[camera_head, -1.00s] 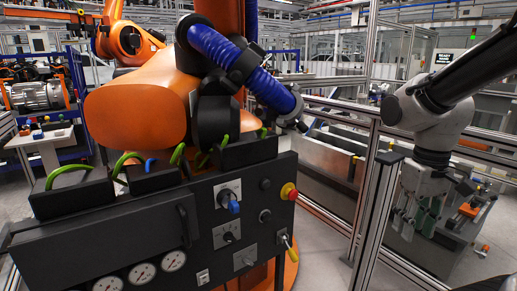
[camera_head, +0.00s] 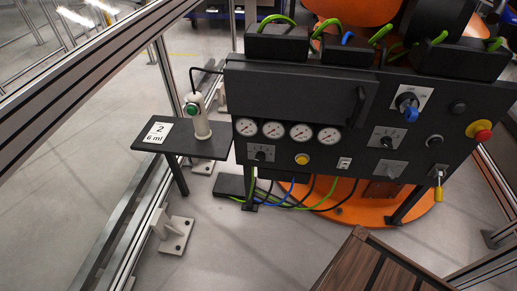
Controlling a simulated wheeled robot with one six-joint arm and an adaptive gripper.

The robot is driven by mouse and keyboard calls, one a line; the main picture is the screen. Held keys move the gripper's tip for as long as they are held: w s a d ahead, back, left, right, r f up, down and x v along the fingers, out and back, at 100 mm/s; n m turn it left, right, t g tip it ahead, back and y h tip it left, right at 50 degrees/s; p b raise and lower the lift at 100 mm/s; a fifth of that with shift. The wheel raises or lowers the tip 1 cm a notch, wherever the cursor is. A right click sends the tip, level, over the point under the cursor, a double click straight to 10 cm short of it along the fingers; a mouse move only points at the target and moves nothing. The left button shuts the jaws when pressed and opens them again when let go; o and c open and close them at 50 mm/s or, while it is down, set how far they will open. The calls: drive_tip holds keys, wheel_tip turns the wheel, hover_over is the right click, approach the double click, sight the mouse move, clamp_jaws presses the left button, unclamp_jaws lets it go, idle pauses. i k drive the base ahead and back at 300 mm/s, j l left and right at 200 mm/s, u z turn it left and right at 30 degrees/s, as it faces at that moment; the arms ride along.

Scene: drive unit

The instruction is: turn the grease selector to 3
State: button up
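The black drive unit panel (camera_head: 305,100) fills the upper right of the head view. A small black rotary knob on a grey numbered plate (camera_head: 261,153) sits below the gauges at the panel's left. A similar knob on a larger plate (camera_head: 387,140) sits right of the gauges. I cannot tell which of them is the grease selector, and their settings are too small to read. A cream handheld device with a green button (camera_head: 200,117) stands upright on a small side shelf (camera_head: 205,146), beside a card reading "2, 6 ml" (camera_head: 157,132). My gripper is out of view.
The panel also has a blue-handled switch (camera_head: 408,107), a red and yellow stop button (camera_head: 480,131), a yellow button (camera_head: 302,159), and a yellow-tagged key or padlock (camera_head: 438,185). Cables hang below. Metal fence rails (camera_head: 100,75) run along the left. Grey floor (camera_head: 265,245) is open in front.

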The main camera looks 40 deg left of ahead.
sight(260, 156)
drive_tip(key=u, duration=0.4)
drive_tip(key=k+u, duration=0.1)
drive_tip(key=u, duration=0.65)
drive_tip(key=k+j+u, duration=0.1)
drive_tip(key=u, duration=0.3)
drive_tip(key=i+l+u, duration=0.1)
drive_tip(key=u, duration=0.2)
drive_tip(key=l+u, duration=0.15)
drive_tip(key=u, duration=0.2)
drive_tip(key=i, duration=0.05)
